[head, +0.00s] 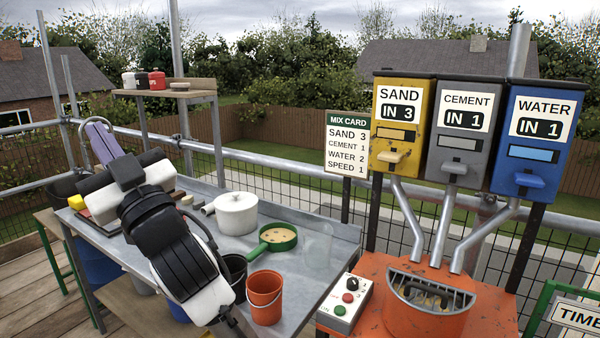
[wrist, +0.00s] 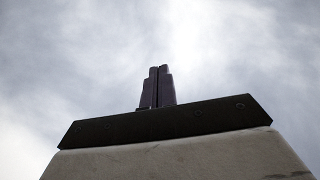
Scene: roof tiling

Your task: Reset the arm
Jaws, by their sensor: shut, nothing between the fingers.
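My arm, with black and white links, rises in front of the workbench (head: 325,275) in the head view and covers part of it. In the wrist view my gripper (wrist: 158,70) points up against a cloudy sky. Its two dark fingers are together, with nothing between them. They stand on a black plate above a pale housing. No object is near the fingers in that view. In the head view the hand is at the upper left of the arm, partly hidden by my own links.
Yellow sand (head: 402,125), grey cement (head: 463,130) and blue water (head: 541,140) dispensers stand above the orange mixer (head: 400,315). A control box (head: 348,303) is beside it.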

